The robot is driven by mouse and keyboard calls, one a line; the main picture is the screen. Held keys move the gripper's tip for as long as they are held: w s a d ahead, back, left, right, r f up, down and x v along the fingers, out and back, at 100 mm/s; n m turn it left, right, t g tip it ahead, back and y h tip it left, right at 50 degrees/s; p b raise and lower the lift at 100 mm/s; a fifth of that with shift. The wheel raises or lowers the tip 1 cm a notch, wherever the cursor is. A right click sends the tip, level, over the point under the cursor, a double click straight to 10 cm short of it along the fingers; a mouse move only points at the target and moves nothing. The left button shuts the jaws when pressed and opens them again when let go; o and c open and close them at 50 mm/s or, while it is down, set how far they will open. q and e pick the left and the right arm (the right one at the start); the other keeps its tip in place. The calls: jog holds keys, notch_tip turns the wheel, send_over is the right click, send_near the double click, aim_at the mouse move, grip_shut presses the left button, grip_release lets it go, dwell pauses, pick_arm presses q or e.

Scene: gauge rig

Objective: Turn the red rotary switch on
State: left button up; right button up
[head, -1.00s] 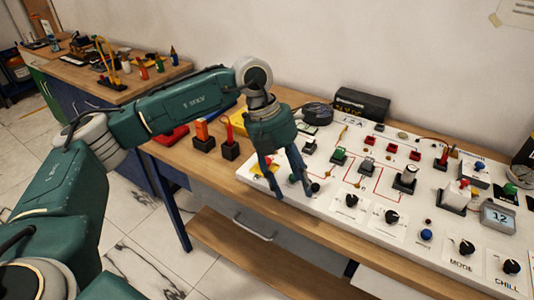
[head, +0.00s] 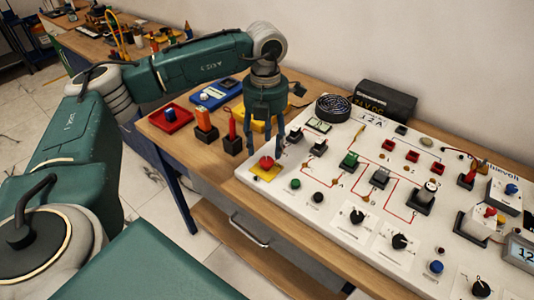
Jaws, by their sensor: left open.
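The white gauge panel (head: 335,212) lies on the wooden table. A round red knob (head: 267,163) sits on a yellow plate at its left end. Other red parts at the right are a red-topped switch (head: 468,177) and a small red knob (head: 490,212) on a white block. I cannot tell for certain which is the red rotary switch. My left gripper (head: 274,146) is open and empty, fingers pointing down, just above and behind the red knob in the picture, apparently not touching it. My right gripper is out of view.
Black knobs (head: 357,216), a green switch (head: 349,161) and several other controls crowd the panel. Orange (head: 206,119) and red (head: 232,126) upright pieces in black bases stand left of my gripper. A black box (head: 384,101) stands behind the panel.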

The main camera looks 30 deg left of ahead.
aim_at(267, 161)
pick_arm(q)
notch_tip(267, 161, down, 3)
jog(key=shift+w+f+p, duration=0.1)
jog(key=shift+f+p, duration=0.1)
jog(key=shift+p, duration=0.1)
notch_tip(267, 161, down, 2)
jog(key=shift+f, duration=0.15)
jog(key=shift+w, duration=0.1)
jog(key=shift+c, duration=1.3)
jog(key=c, duration=0.9)
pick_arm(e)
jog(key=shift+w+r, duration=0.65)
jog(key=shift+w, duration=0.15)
